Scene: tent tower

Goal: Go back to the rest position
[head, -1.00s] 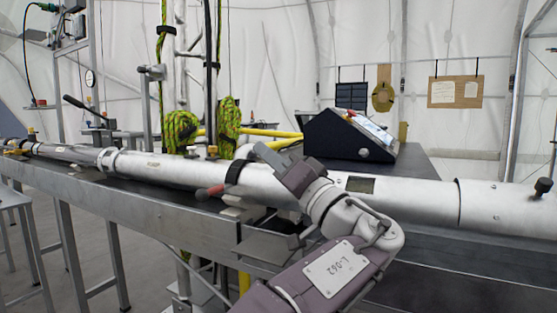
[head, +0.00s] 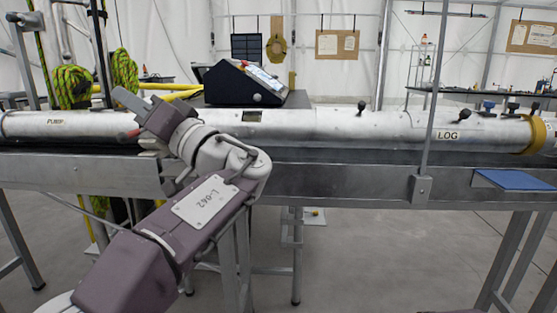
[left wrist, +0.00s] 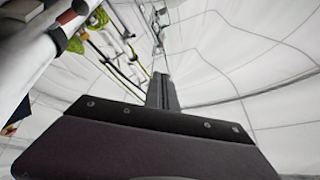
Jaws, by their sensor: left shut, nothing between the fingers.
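My left gripper (head: 122,95) is at the left of the head view, in front of the long silvery tube's left part. Its fingers are together with nothing between them, pointing up and left. In the left wrist view the closed fingers (left wrist: 162,92) stand up in the middle against the white tent wall. My left arm, with a white label plate, rises from the bottom left.
The long silvery tube (head: 350,125), marked PUMP and LOG, lies along a metal bench (head: 330,181). A black sloped console (head: 235,85) stands behind it. A thin upright post (head: 428,100) rises at the right, near a blue plate (head: 513,180). Grey floor is open below the bench.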

